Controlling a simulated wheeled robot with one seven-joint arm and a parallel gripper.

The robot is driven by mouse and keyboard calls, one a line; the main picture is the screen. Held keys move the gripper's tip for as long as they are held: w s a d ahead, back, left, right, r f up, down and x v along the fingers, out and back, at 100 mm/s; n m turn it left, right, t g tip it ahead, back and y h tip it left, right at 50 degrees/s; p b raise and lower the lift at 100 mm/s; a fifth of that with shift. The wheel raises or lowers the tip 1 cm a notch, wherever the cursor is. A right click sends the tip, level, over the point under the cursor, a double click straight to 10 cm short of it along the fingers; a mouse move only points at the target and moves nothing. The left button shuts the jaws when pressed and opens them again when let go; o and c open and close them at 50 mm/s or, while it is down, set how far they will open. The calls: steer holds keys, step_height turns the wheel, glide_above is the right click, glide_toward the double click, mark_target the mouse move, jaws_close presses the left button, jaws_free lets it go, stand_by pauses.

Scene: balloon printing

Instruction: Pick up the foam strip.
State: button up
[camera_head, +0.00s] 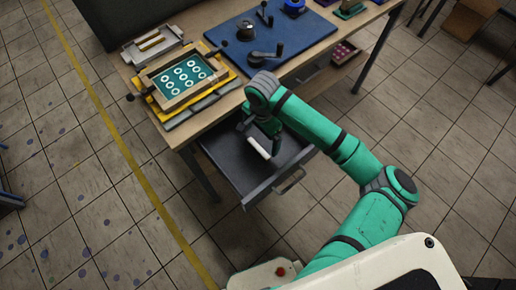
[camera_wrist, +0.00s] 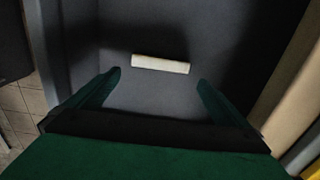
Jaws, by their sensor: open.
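The foam strip (camera_wrist: 160,64) is a short white bar lying on the dark floor of the open drawer (camera_head: 228,172). In the head view the strip (camera_head: 259,148) lies slantwise, right beside my gripper (camera_head: 257,137), which partly covers the drawer. In the wrist view my gripper (camera_wrist: 158,82) is open and empty. Its two green fingers point into the drawer, with the strip just beyond the fingertips and roughly centred between them. I see no contact between the fingers and the strip.
The wooden table (camera_head: 190,128) stands above and behind the drawer, whose walls surround my gripper. A framed screen with white rings (camera_head: 180,75) sits on the table at the left. A blue mat (camera_head: 290,45) holds several small tools. The drawer floor around the strip is bare.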

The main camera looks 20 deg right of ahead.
mark_target(260, 147)
steer(key=f, duration=0.4)
steer(key=shift+s+a, duration=0.2)
steer(key=shift+a, duration=0.15)
steer(key=shift+f, duration=0.6)
steer(key=c, duration=0.9)
